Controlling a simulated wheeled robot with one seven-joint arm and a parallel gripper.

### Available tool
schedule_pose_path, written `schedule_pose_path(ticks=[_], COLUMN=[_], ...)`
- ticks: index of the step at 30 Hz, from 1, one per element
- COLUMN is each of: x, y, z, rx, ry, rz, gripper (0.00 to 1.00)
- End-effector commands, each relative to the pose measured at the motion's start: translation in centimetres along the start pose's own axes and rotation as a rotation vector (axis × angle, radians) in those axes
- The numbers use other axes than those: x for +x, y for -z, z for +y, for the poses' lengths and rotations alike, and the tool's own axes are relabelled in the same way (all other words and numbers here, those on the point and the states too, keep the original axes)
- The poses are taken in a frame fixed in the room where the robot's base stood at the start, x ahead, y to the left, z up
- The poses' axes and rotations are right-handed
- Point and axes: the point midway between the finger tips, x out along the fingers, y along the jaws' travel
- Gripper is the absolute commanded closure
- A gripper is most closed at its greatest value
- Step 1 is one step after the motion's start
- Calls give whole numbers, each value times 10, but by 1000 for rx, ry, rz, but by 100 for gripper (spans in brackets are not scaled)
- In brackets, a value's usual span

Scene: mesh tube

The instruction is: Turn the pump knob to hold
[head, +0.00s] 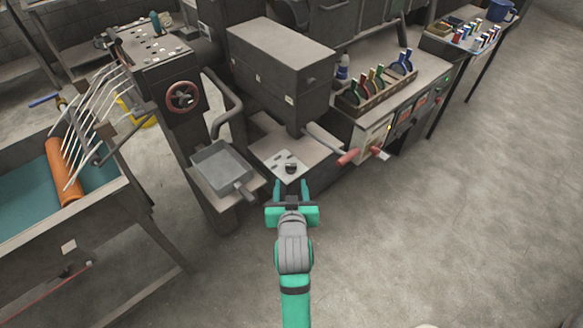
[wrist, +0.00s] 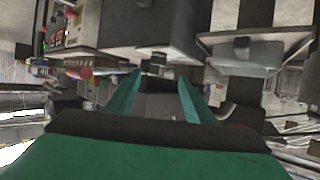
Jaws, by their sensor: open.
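The pump knob, a small dark round knob (head: 291,168), sits on a pale panel (head: 270,160) with a few small marks, at the front of the machine in the head view. Its markings are too small to read, so its setting cannot be told. My green gripper (head: 291,187) is open and empty, just in front of the knob, with its two fingers pointing at the panel. In the wrist view my gripper (wrist: 160,78) shows its fingers spread apart, and a small dark shape between and beyond them seems to be the knob (wrist: 158,58). Contact with the knob cannot be seen.
A grey square tray (head: 220,168) with a handle lies left of the panel. A large grey box (head: 280,75) stands behind. A red handwheel (head: 182,97) is at upper left. Open floor (head: 440,220) lies to the right.

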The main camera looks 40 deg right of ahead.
Motion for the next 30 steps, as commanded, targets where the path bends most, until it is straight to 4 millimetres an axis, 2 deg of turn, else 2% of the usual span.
schedule_pose_path(ticks=[5,8,15,21,30], x=[11,24,67,96,110], y=[4,4,4,4,4], z=[4,4,4,4,4], rx=[2,2,2,1,1], ry=[-8,-8,-7,-7,-6], rz=[-3,-3,-4,-2,-2], gripper=[52,52,52,52,52])
